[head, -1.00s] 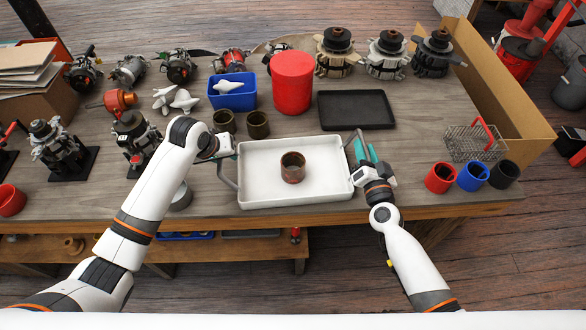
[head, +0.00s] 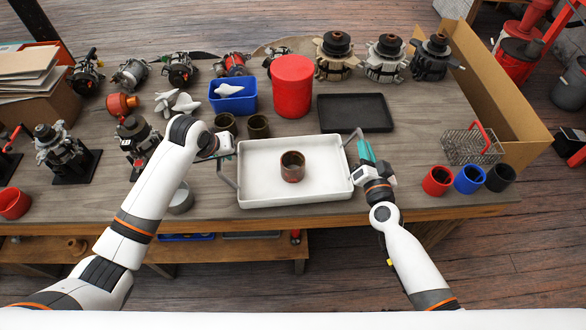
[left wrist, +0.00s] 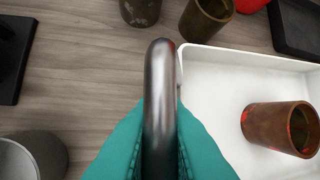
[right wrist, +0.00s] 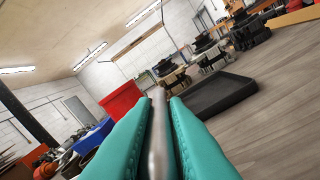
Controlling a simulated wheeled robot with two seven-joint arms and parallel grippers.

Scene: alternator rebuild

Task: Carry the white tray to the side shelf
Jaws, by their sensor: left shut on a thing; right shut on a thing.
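The white tray (head: 262,194) is in the middle of the workbench's near side in the head view, looking level. A brown metal ring or cup (head: 292,167) stands in it, also seen in the left wrist view (left wrist: 282,128). My left gripper (head: 230,145) is shut on the tray's left grey bar handle (left wrist: 160,80). My right gripper (head: 362,150) is shut on the right bar handle (right wrist: 158,130). Whether the tray's underside is clear of the bench I cannot tell for sure. No side shelf is clearly identifiable.
A black tray (head: 355,112), red canister (head: 292,88) and blue bin (head: 233,102) stand behind the white tray. Two dark cups (head: 258,126) are close behind its left corner. Red, blue and black cups (head: 468,180) stand right. A lower shelf (head: 215,252) shows under the bench.

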